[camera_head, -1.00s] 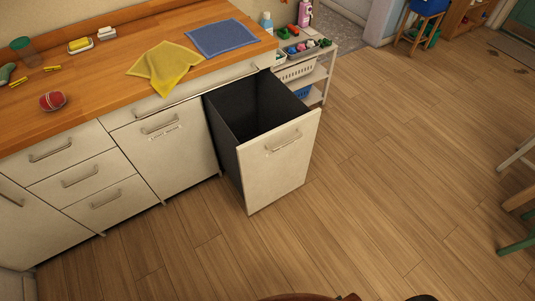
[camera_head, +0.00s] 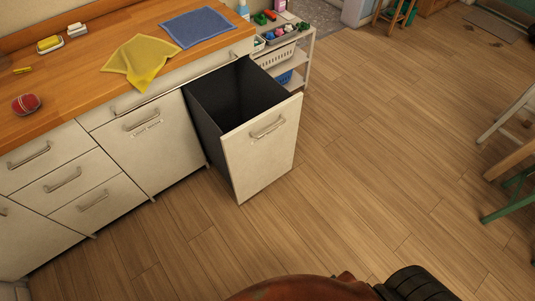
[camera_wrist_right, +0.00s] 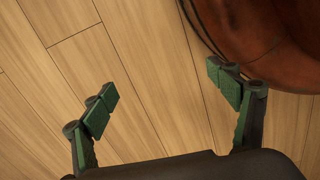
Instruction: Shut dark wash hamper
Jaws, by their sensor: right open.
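The dark wash hamper (camera_head: 206,118) is a pull-out bin with a dark interior and a cream front panel (camera_head: 262,150) with a metal handle (camera_head: 268,127). It stands pulled out from the counter, in the upper middle of the head view. It looks empty as far as I can see inside. My right gripper (camera_wrist_right: 166,98) is open with nothing between its fingers, above bare wood floor in the right wrist view. The hamper does not show in that view. My left gripper is not in view.
The wooden counter (camera_head: 90,85) holds a yellow cloth (camera_head: 142,60), a blue cloth (camera_head: 202,28) and a red ball (camera_head: 26,104). A white shelf cart (camera_head: 299,60) stands behind the hamper. A chair (camera_head: 515,115) is at the right. The floor before the hamper is clear.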

